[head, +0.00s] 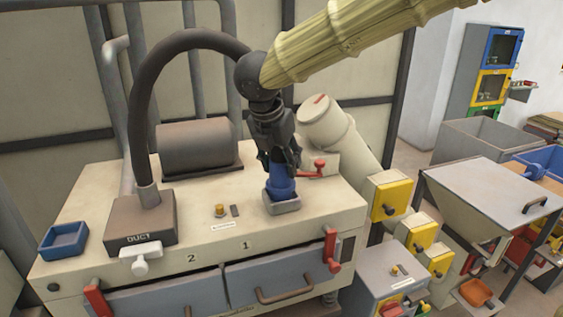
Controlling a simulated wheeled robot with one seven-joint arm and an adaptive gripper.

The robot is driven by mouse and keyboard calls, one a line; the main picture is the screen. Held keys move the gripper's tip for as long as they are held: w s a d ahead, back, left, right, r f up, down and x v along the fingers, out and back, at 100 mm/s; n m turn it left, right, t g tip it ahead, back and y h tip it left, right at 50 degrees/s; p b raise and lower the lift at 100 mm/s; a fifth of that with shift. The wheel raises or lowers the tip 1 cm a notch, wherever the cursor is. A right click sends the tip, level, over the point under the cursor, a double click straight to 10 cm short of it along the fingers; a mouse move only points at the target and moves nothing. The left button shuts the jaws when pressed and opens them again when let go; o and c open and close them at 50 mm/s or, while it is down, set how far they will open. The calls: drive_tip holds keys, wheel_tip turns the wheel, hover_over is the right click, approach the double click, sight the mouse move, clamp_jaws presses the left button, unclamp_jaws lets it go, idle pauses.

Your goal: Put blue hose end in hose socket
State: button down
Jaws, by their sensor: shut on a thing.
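The blue hose end (281,184) is upright between the fingers of my gripper (282,163), which is shut on it. Its lower end meets a grey socket-like piece (285,206) on the cream machine top; I cannot tell how deep it sits there. A dark hose (140,95) rises from the box marked "DUCT" (150,236) and arcs to the right. It passes out of sight behind my arm, so its join to the blue end is hidden.
The cream machine top (190,205) holds a dark cylinder (199,147), a blue tray (64,240), a yellow button (219,210) and a red-handled valve (318,166). A thick cream pipe (345,135) stands close to the right of my gripper. Drawers (275,274) are below.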

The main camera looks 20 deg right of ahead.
drive_tip(key=shift+f, duration=0.75)
drive_tip(key=shift+f, duration=0.2)
drive_tip(key=c, duration=0.7)
unclamp_jaws()
drive_tip(key=shift+r, duration=0.15)
drive_tip(key=b+v, duration=0.3)
drive_tip(key=v, duration=0.9)
